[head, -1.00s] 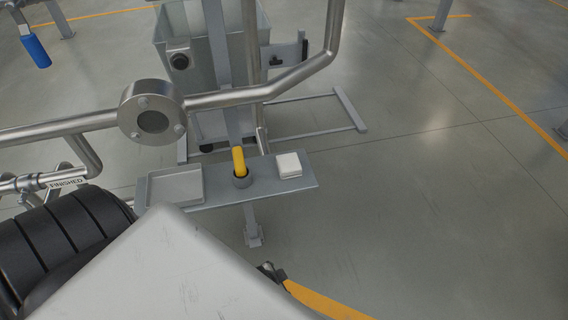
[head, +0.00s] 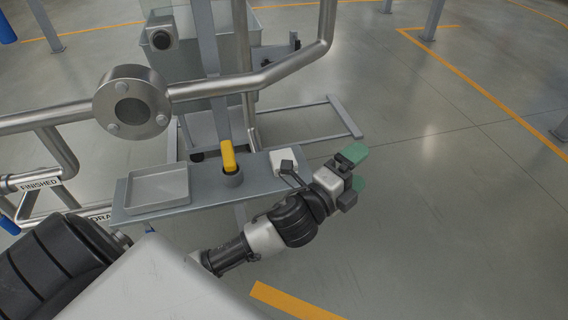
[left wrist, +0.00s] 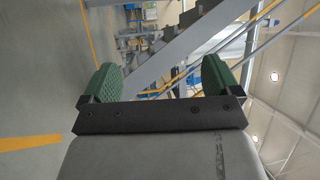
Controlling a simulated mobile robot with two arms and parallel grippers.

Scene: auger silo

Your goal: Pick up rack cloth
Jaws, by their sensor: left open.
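The rack cloth (head: 281,156) is a small white folded pad. It lies on the right end of the grey rack shelf (head: 262,183) in the head view, and a dark part of my wrist hides some of it. My left gripper (head: 357,169), with green finger pads, is to the right of the cloth and the shelf end, apart from the cloth. It is open and empty. The left wrist view shows its pads wide apart (left wrist: 160,78) with nothing between them; the cloth is not seen there. My right gripper is not in view.
A shallow grey tray (head: 157,188) and a yellow-handled tool in a round holder (head: 231,178) share the shelf. A steel pipe with a round flange (head: 132,102) crosses above. A grey bin (head: 184,70) stands behind. The floor to the right is clear.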

